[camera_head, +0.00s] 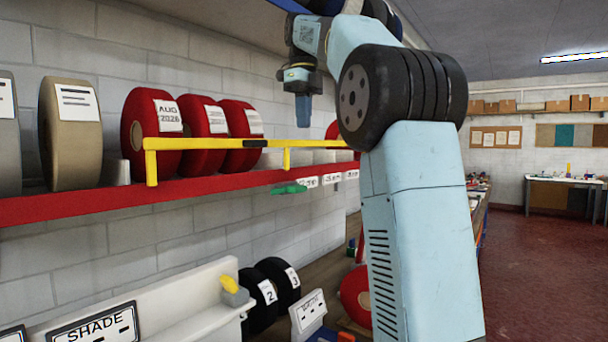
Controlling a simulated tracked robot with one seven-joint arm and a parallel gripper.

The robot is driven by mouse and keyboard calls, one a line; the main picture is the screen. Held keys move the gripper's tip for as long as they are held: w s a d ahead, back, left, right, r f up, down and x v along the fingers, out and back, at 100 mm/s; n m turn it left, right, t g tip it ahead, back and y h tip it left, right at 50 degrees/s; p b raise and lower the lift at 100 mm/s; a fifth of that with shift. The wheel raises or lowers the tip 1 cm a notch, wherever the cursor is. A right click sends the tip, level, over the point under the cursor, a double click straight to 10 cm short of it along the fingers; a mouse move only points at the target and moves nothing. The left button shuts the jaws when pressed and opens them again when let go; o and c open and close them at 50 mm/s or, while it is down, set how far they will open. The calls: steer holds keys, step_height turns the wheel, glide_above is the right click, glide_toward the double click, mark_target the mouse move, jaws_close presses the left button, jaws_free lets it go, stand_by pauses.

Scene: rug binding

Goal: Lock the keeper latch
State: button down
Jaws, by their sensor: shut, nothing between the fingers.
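A yellow keeper bar (210,143) runs along the front of the upper shelf, before red rolls of binding (152,124). A black piece (256,143) sits on the bar near its middle. A green tab (289,189) shows at the shelf's front edge, below the bar's nearer-middle yellow post (286,159). I cannot tell which of these parts is the latch, or whether it is locked. My gripper (303,122) points down, shut and empty, above the bar and apart from it, to the right of the black piece. The bar's right end is hidden by my arm.
The red shelf (60,207) also carries a tan roll (72,130) and a grey roll at the left. Open floor lies right.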

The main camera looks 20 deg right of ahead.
mark_target(304, 186)
step_height(304, 186, down, 14)
steer(key=shift+r, duration=0.1)
stand_by(0.7)
steer(key=shift+w+d+f, duration=0.15)
steer(key=shift+d+f, duration=0.1)
steer(key=shift+d, duration=0.1)
stand_by(0.7)
steer(key=shift+w+d+f, duration=0.5)
steer(key=shift+d+f, duration=0.25)
steer(key=shift+f, duration=0.15)
steer(key=shift+d+f, duration=0.1)
steer(key=shift+f, duration=0.15)
stand_by(1.5)
steer(key=shift+s+a+r, duration=0.2)
steer(key=shift+a, duration=0.35)
